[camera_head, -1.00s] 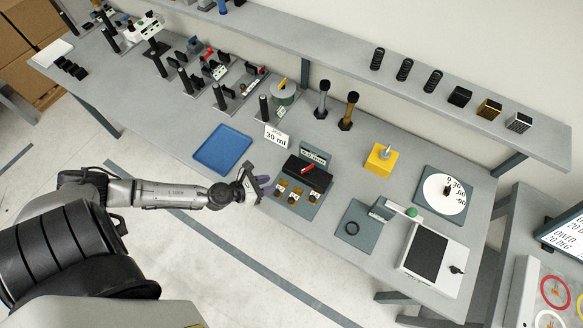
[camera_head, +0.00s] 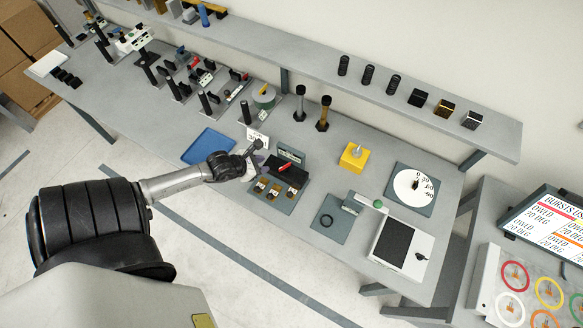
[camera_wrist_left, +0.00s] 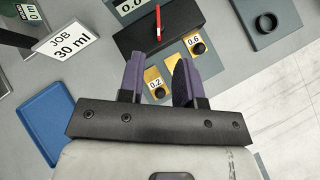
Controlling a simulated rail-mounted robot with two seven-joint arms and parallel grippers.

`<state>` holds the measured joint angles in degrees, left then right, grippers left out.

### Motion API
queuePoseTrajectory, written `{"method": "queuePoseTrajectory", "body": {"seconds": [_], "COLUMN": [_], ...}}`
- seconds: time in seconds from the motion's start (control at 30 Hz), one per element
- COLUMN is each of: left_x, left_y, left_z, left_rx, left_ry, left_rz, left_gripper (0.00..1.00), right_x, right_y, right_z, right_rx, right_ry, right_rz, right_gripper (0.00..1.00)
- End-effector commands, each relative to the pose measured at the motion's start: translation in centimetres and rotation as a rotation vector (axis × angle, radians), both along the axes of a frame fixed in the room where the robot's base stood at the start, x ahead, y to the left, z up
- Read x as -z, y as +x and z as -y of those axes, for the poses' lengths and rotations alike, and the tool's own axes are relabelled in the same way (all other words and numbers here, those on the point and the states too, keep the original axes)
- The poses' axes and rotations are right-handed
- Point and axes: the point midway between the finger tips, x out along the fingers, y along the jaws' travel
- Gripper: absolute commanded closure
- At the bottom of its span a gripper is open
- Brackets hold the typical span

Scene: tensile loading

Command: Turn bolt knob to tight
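No knob carries a readable "tight" mark, so I cannot tell which is the bolt knob. Candidates are the dark knob on the white round dial (camera_head: 403,183), the grey knob (camera_head: 357,148) on the yellow block (camera_head: 352,160), and small dark knobs on yellow tags by the black block (camera_head: 292,175) with a red lever. In the left wrist view two of these tags read 0.2 (camera_wrist_left: 156,83) and 0.6 (camera_wrist_left: 194,41). My left gripper (camera_head: 258,158) is beside this block; in the wrist view its purple fingers (camera_wrist_left: 158,75) are apart and empty. My right gripper is out of view.
A green-grey plate with a black ring (camera_head: 327,220) and a white device with a dark panel (camera_head: 396,243) lie to the right. A shelf (camera_head: 310,70) runs along the back.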

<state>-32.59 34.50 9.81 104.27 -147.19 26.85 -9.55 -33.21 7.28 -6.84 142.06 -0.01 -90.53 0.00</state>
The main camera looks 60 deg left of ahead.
Motion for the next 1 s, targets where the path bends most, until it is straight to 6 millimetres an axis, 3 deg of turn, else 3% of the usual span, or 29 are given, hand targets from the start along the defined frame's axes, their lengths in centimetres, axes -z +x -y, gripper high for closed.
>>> {"method": "queuePoseTrajectory", "body": {"seconds": [0.37, 1.0], "left_x": [1.1, 8.4], "left_y": [0.0, 7.4], "left_z": [-0.1, -0.3], "left_rx": [-0.166, -0.165], "left_ry": [-0.169, -0.168], "left_rz": [-0.047, -0.045], "left_gripper": [0.68, 0.68], "right_x": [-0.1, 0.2], "right_y": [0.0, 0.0], "right_z": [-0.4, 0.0], "right_rx": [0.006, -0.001], "right_ry": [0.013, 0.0], "right_rz": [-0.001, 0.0], "right_gripper": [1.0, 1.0]}}
